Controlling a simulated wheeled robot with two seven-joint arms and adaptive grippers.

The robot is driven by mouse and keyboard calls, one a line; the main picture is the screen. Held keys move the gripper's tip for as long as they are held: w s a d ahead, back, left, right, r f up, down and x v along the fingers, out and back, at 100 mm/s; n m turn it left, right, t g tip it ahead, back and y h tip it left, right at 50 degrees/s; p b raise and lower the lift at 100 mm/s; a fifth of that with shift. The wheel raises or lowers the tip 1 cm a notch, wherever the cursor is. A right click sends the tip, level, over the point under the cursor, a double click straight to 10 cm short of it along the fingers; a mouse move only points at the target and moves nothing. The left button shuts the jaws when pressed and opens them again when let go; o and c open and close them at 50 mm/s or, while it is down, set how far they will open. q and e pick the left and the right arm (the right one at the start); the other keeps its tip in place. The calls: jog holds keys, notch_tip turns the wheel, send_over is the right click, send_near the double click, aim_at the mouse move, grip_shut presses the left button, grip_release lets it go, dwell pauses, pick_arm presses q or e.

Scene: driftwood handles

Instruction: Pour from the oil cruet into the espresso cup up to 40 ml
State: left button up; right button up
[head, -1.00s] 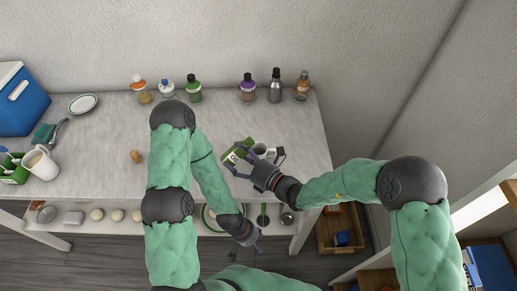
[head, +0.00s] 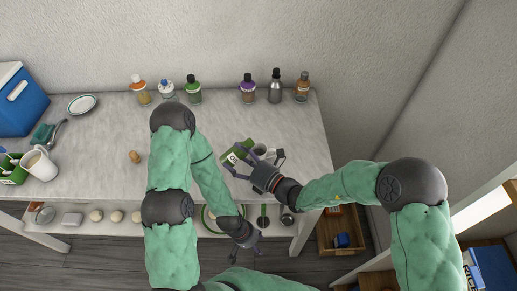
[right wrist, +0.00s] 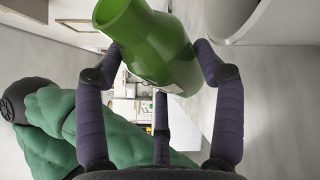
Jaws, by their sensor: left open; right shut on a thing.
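The green oil cruet (head: 235,154) lies strongly tilted in my right gripper (head: 252,163), over the front right of the counter. In the right wrist view the green glass cruet (right wrist: 160,48) sits between the fingers, its open mouth towards the upper left. A pale cup (head: 261,150), likely the espresso cup, stands just right of the cruet, partly hidden by my fingers. I cannot see its inside or any stream or liquid level. My left gripper (head: 246,250) is open and empty, low in front of the counter's edge.
Several bottles stand along the back, including a green one (head: 194,89) and a steel one (head: 275,86). A small brown item (head: 135,156) lies left of my left arm. The counter's middle is mostly clear.

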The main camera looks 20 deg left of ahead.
jog(key=shift+m+y+b, duration=0.3)
jog(key=shift+m+b, duration=0.2)
dwell(1.1)
jog(key=shift+a+r+m+t+y+b, duration=0.1)
jog(key=shift+r+m+t+y+b, duration=0.25)
jog(key=shift+r+m+b, duration=0.35)
dwell(1.8)
jog(key=shift+w+d+r+m+p, duration=0.2)
jog(key=shift+d+r+m+p, duration=0.15)
jog(key=shift+m+p, duration=0.6)
dwell(1.5)
jog(key=shift+f+m+t+y, duration=0.15)
jog(key=shift+m+t+y, duration=0.2)
jog(key=shift+m+t, duration=0.15)
dwell(0.9)
